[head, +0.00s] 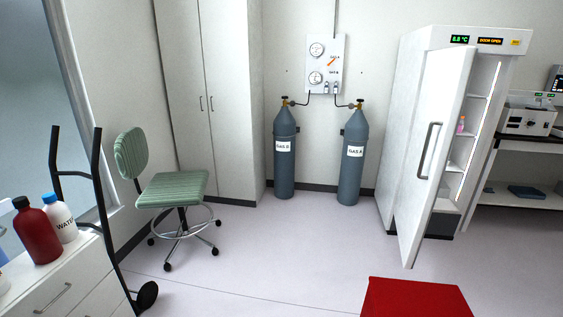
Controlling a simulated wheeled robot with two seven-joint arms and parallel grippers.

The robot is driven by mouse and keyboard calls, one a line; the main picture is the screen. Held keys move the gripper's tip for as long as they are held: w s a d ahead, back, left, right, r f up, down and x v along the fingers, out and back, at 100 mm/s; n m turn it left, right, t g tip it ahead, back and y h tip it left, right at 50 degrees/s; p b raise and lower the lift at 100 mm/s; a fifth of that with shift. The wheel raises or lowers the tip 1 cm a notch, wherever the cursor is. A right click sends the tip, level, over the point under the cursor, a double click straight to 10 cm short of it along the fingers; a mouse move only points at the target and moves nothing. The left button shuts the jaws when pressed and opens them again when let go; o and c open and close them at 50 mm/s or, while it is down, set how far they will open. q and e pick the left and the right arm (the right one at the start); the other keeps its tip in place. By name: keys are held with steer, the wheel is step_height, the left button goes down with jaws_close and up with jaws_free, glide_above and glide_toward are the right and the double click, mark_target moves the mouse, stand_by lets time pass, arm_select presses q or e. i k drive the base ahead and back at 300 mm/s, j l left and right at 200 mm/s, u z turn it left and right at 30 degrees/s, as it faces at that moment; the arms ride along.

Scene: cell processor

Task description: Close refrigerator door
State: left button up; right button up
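The white refrigerator (412,72) stands upright at the right against the back wall. Its display (490,41) reads "DOOR OPEN" beside a green temperature readout. The refrigerator door (418,190) is swung open toward me, with its grey vertical handle (429,151) on the face turned left. Lit inner shelves (462,135) show to the right of the door, with a small pink bottle (460,125) on one of them. Neither of my grippers is in the head view, and nothing touches the door.
A red flat-topped object (415,298) sits at the bottom, in front of the door. Two grey gas cylinders (284,165) stand at the back wall. A green chair (174,190), a hand truck (100,210) and white drawers (60,285) are at the left. The middle floor is clear.

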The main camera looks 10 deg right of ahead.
mark_target(448, 74)
steer(key=i+z, duration=0.3)
steer(key=z, duration=0.15)
steer(key=i+j+z, duration=0.1)
steer(key=i+z, duration=0.3)
steer(key=i+j+z, duration=0.15)
steer(key=z, duration=0.3)
steer(key=i+j+z, duration=0.45)
steer(key=i+j, duration=0.15)
steer(key=j, duration=0.25)
steer(key=i+j, duration=0.1)
steer(key=j, duration=0.3)
steer(key=i+j+z, duration=0.1)
steer(key=j, duration=0.3)
steer(key=i+j, duration=0.15)
steer(key=j, duration=0.25)
